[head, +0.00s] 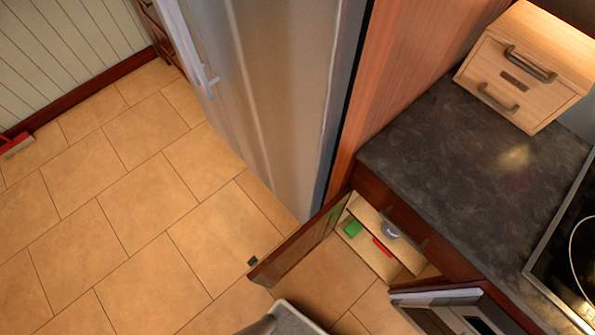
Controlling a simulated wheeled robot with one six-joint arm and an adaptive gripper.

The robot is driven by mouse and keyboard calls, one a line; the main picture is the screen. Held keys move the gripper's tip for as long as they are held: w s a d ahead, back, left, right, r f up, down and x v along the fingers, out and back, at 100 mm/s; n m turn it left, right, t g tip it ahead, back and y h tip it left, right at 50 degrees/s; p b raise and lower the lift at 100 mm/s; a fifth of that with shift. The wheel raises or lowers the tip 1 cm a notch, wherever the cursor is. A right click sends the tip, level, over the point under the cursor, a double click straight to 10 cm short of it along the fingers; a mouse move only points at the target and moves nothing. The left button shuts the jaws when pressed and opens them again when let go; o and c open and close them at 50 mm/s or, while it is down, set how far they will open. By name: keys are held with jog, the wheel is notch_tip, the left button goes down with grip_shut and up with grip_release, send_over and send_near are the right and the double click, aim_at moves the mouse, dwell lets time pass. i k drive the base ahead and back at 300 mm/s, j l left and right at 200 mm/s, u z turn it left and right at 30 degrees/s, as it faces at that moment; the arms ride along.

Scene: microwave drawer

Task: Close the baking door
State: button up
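A brown cabinet door (302,243) stands swung open beside the refrigerator, over the tiled floor. Its cabinet shows light wood shelves (362,258) with a green item (352,229), a red item (382,247) and a pale bowl-like item (390,230). At the lower right is an oven front (460,316) with a pale top edge and dark panel, cut off by the frame. I cannot tell which of these the task calls the baking door, or whether the oven front is open. A grey rounded part of mine shows at the bottom edge. My gripper is not visible.
A tall steel refrigerator (270,90) stands left of the cabinet. A dark countertop (450,160) holds a wooden drawer box (525,70) and meets a black cooktop (575,250). The tiled floor (130,220) at left is mostly clear. A small red object (16,143) lies by the far wall.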

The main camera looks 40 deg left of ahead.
aim_at(283, 260)
jog(key=k+z, duration=0.3)
jog(key=k+l+z, duration=0.15)
jog(key=z, duration=0.15)
jog(key=k+j+z, duration=0.25)
jog(key=j, duration=0.15)
jog(key=k+j+z, duration=0.1)
jog(key=j+z, duration=0.2)
jog(key=k+j+z, duration=0.25)
jog(key=j, duration=0.2)
jog(key=k+j, duration=0.2)
jog(key=j, duration=0.2)
jog(key=k+j, duration=0.25)
jog(key=j, duration=0.15)
jog(key=k+j, duration=0.2)
jog(key=j, duration=0.2)
jog(key=k+j, duration=0.25)
jog(key=j, duration=0.15)
jog(key=k+j, duration=0.2)
jog(key=j, duration=0.2)
jog(key=k+j, duration=0.25)
jog(key=j, duration=0.15)
jog(key=k+j, duration=0.2)
jog(key=j, duration=0.2)
